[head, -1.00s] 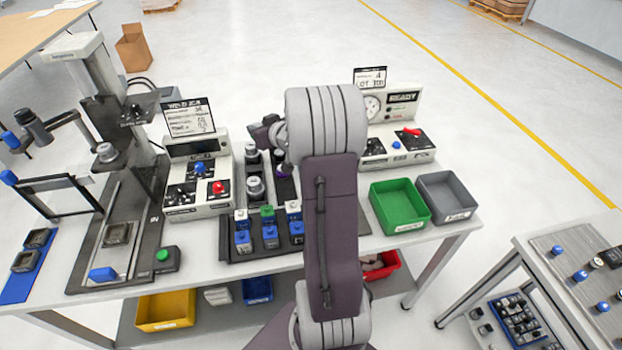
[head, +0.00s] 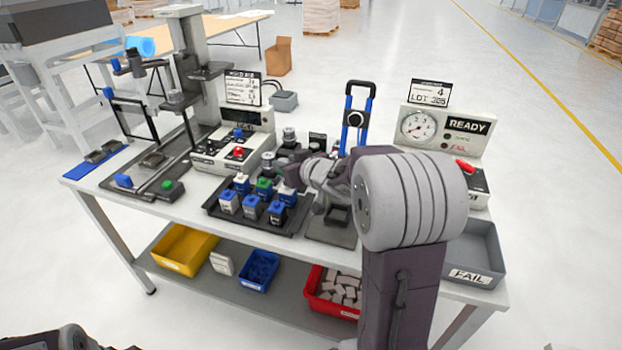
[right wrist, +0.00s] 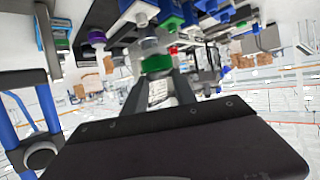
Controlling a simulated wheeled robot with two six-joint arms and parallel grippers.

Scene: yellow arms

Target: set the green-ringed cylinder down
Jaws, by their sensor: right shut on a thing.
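In the right wrist view, the green-ringed cylinder (right wrist: 157,64) is between the fingertips of my right gripper (right wrist: 158,78), which is shut on it. Its green band faces the camera, and grey metal shows beyond it. In the head view, my right gripper (head: 312,188) is over the workbench, near the right side of the black tray (head: 228,222). I cannot make out the held cylinder there. A dark part of my left arm's end (head: 72,341) shows at the bottom left edge; its jaws are not clear.
The tray holds several blue, white and green-topped blocks (head: 252,207). A dark square fixture (head: 328,234) is right of it. A blue-handled frame (head: 347,105) stands behind. The gauge box (head: 443,132) and grey FAIL bin (head: 478,250) are at right; the weld box (head: 232,150) is left.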

